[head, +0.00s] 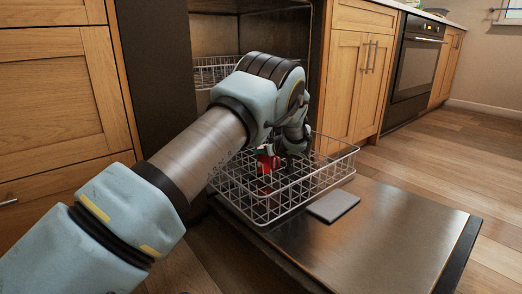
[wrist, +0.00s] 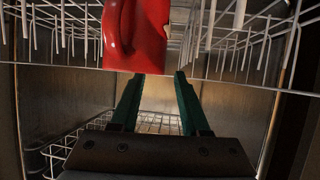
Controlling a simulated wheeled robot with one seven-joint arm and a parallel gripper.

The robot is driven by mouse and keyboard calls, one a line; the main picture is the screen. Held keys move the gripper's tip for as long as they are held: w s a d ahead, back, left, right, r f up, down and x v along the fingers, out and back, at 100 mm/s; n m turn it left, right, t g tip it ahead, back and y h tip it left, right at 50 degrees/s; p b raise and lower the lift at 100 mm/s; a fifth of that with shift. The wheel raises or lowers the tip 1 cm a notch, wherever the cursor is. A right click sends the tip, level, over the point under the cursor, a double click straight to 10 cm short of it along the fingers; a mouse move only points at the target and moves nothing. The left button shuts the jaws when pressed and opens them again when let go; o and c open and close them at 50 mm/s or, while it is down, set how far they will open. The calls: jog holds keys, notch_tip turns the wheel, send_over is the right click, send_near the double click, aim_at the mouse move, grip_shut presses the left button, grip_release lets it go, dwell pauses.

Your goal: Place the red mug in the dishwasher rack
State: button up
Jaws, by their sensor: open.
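The red mug (head: 267,162) sits inside the pulled-out lower dishwasher rack (head: 345,153), partly hidden by the wires and my arm. In the wrist view the mug (wrist: 148,35) fills the top middle, with its handle on the left and white rack wires around it; its top is cut off by the frame edge. My gripper (wrist: 158,75) is open, its two green fingers apart and empty. The fingertips end just below the mug in the picture; I cannot tell whether they touch it. In the head view my gripper is over the rack, close to the mug.
The dishwasher door (head: 390,228) is folded down, with a grey detergent flap (head: 333,206) on it. An upper rack (head: 212,72) is inside the machine. Wooden cabinets (head: 355,75) and an oven (head: 416,62) stand to the right. The wooden floor at right is clear.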

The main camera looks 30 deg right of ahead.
jog(key=p+v, duration=0.4)
jog(key=v, duration=0.6)
jog(key=shift+s+r, duration=0.1)
